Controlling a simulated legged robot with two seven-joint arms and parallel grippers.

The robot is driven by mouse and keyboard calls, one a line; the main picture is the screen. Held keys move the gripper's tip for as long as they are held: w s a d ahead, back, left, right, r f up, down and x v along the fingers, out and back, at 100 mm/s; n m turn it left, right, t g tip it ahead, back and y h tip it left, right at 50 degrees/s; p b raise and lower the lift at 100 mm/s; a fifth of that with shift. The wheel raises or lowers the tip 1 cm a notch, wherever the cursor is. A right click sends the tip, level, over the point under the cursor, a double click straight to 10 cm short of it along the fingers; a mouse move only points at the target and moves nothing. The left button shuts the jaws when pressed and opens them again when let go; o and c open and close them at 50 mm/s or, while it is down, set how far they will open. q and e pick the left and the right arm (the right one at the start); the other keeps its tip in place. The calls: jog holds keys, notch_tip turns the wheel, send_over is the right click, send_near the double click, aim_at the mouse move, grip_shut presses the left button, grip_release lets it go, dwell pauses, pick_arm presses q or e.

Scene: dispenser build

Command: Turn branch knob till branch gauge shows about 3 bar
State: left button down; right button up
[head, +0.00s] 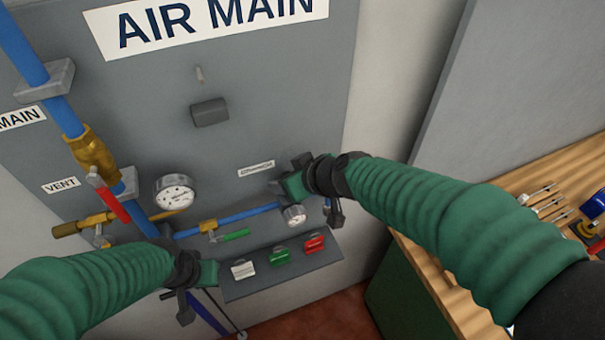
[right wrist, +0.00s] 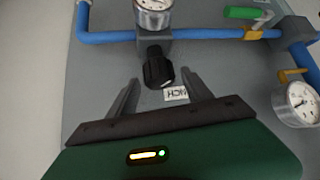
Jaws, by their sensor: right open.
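The branch gauge (head: 294,215) is a small round white dial just below my right gripper in the head view. It also shows at the top edge of the right wrist view (right wrist: 152,14), and its reading is too small to make out. The black branch knob (right wrist: 157,70) sits below that gauge on the grey fitting. My right gripper (right wrist: 160,78) is open, with one finger on each side of the knob and gaps showing at both sides. In the head view my right gripper (head: 288,177) hides the knob. My left gripper (head: 192,290) is low at the left, its fingers unclear.
A larger gauge (head: 174,192), a red-handled valve (head: 108,198) and a green-handled valve (head: 236,235) sit on the blue piping at the left. A ledge below holds white, green and red blocks (head: 315,243). A wooden bench (head: 440,283) stands at the right.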

jog(key=p+v, duration=0.7)
jog(key=v, duration=0.8)
jog(key=shift+d+r+p, duration=0.15)
jog(key=shift+d+p, duration=0.05)
jog(key=shift+p, duration=0.1)
jog(key=shift+s, duration=0.25)
jog(key=s+d+f+m+g+h+b, duration=0.1)
jog(key=d+f+b, duration=0.3)
jog(key=f, duration=0.8)
jog(key=s+d+f+m+g+h+b, duration=0.2)
jog(key=f+b, duration=0.6)
jog(key=f, duration=0.4)
jog(key=s+d+f+m+g+h+b, duration=0.1)
jog(key=s+d+f+m+b, duration=0.3)
jog(key=f, duration=0.8)
jog(key=d+h+b, duration=0.1)
jog(key=d+b, duration=0.1)
jog(key=d, duration=0.1)
jog(key=shift+s+g+b, duration=0.3)
jog(key=shift+g+b, duration=0.05)
jog(key=shift+g, duration=0.05)
jog(key=shift+w+f, duration=0.1)
jog(key=shift+f, duration=0.05)
